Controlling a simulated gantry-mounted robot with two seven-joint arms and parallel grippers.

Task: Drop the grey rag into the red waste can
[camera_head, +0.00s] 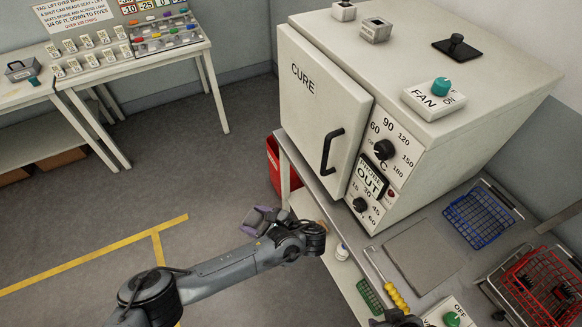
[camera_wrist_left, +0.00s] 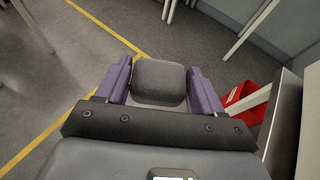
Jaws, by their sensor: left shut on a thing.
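My left gripper (camera_head: 262,217), with purple fingers, hangs over open floor near the front left of the oven bench. In the left wrist view its two fingers (camera_wrist_left: 158,73) are shut on the grey rag (camera_wrist_left: 159,88), a rounded dark grey block shape between them. The red waste can (camera_head: 273,166) stands on the floor to the right of and beyond the gripper, partly hidden by the bench. It also shows in the left wrist view (camera_wrist_left: 238,98), right of the fingers and apart from the rag, with a pale bench leg crossing in front of it. My right gripper is not clearly in view.
A white CURE oven (camera_head: 318,112) with its door shut stands on the bench. Blue (camera_head: 478,216) and red (camera_head: 538,285) wire baskets sit at the right. A white table (camera_head: 135,58) stands back left. The grey floor with yellow lines is clear at left.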

